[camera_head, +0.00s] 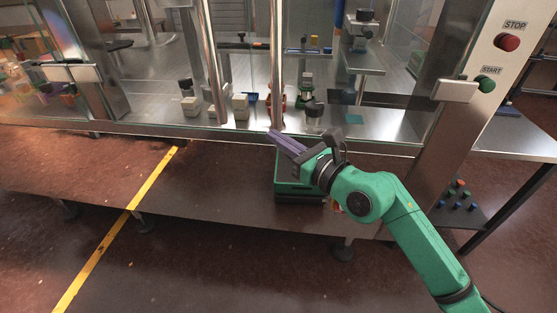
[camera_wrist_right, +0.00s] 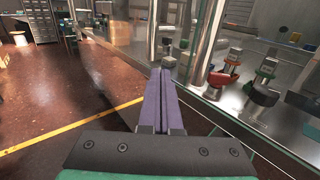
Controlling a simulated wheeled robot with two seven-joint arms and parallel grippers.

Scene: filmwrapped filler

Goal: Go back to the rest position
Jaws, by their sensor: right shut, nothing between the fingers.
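My right gripper (camera_head: 287,143) comes in from the right on its green arm in the head view. It is in front of the glass-fronted machine (camera_head: 330,131), near its lower front edge. Its purple fingers lie together with nothing between them, and they also show closed in the right wrist view (camera_wrist_right: 168,100). My left gripper is in neither view.
Vertical steel bars (camera_head: 277,60) and glass stand close ahead of the right gripper. A panel with a red STOP button (camera_head: 507,42) and a green START button (camera_head: 486,85) is at the right. Bottles and small containers (camera_head: 240,106) stand inside. The floor at left, with a yellow line (camera_head: 125,215), is clear.

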